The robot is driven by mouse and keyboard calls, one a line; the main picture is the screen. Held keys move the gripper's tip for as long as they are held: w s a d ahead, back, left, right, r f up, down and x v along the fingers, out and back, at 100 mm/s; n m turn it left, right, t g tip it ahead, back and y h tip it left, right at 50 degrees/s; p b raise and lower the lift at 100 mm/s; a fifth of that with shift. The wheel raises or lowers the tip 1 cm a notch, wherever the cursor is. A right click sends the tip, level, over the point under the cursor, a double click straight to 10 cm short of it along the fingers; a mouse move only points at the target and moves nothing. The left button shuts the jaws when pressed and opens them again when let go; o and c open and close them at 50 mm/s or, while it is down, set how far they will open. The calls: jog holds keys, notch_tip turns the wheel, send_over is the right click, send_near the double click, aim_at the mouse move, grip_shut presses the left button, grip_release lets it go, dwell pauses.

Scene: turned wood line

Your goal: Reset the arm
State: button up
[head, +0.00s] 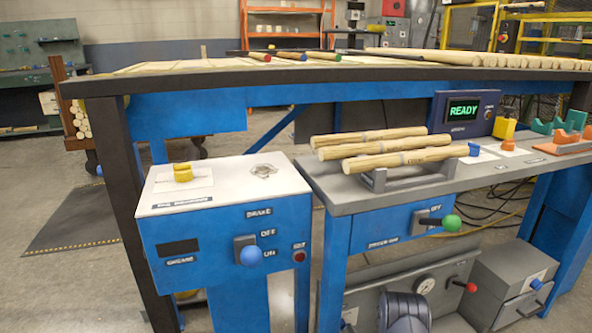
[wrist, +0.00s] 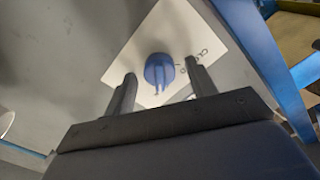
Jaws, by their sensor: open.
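My gripper (wrist: 160,72) shows only in the wrist view. Its two dark fingers are spread apart, with nothing held between them. Beyond the fingertips is a blue knob (wrist: 159,68) on a white plate (wrist: 178,32) with partly hidden lettering. In the picture the knob lies between the fingers; I cannot tell how far off it is or whether they touch. I cannot tell which of the blue knobs in the head view it is.
A blue control box (head: 225,222) with a blue-knobbed lever stands front left. The grey bench (head: 345,194) carries several turned rods (head: 385,147) on a cradle and a display (head: 464,112) reading READY. A green-knobbed lever (head: 450,223) juts from its front. Blue frame bars (wrist: 262,60) lie right in the wrist view.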

jog(key=shift+s+d, duration=0.15)
jog(key=shift+s, duration=0.3)
jog(key=p+v, duration=0.4)
jog(key=v, duration=0.5)
jog(key=b+x, duration=0.4)
jog(key=x, duration=0.6)
jog(key=shift+f, duration=0.1)
jog(key=shift+n, duration=0.6)
jog(key=n, duration=0.7)
jog(key=shift+s, duration=0.1)
jog(key=n, duration=0.4)
jog(key=shift+n, duration=0.3)
jog(key=n, duration=0.4)
jog(key=shift+n, duration=0.3)
jog(key=shift+s+n, duration=0.15)
jog(key=shift+n, duration=0.15)
jog(key=shift+p+v, duration=0.6)
jog(key=shift+v, duration=0.75)
